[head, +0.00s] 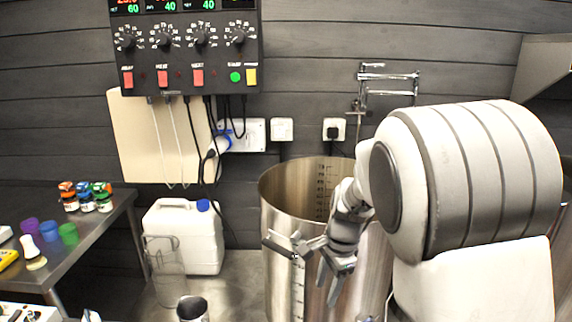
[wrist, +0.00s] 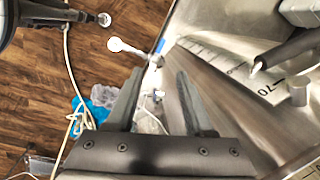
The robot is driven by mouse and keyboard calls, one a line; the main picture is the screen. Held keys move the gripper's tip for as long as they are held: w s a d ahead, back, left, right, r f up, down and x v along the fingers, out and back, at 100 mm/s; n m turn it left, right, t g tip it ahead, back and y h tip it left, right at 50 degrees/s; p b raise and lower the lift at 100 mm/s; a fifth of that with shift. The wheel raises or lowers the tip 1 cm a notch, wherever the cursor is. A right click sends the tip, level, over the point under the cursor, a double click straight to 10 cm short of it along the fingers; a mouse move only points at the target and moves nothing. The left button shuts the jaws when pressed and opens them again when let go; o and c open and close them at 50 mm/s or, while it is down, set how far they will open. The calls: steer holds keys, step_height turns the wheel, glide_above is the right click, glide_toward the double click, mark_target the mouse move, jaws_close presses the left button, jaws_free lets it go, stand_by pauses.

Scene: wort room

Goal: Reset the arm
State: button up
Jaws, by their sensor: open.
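My arm's white and grey links fill the right side of the head view. My gripper (head: 335,274) hangs in front of a large steel kettle (head: 285,215), fingers pointing down. In the wrist view my gripper (wrist: 160,78) shows two dark fingers spread apart with nothing held between them. I cannot tell whether the gripper touches the kettle.
A control panel (head: 188,55) hangs on the wall. A white canister (head: 180,235) and a clear jug (head: 165,270) stand left of the kettle. A table (head: 95,235) at left bears jars and cups. Cables lie on the wooden floor (wrist: 100,60).

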steer(key=s+d+r+n+t+p, duration=0.2)
steer(key=s+r+n, duration=0.5)
steer(key=s+r, duration=0.2)
steer(key=s+d+r+n+t+h+p, duration=0.1)
steer(key=s+d+r+n+t+p, duration=0.1)
steer(key=s+r+n, duration=0.4)
steer(key=s+d+r, duration=0.1)
steer(key=s+r, duration=0.2)
steer(key=s, duration=0.4)
steer(key=shift+s+r+n, duration=0.2)
steer(key=shift+s+n, duration=0.05)
steer(key=shift+n, duration=0.15)
steer(key=shift+a, duration=0.1)
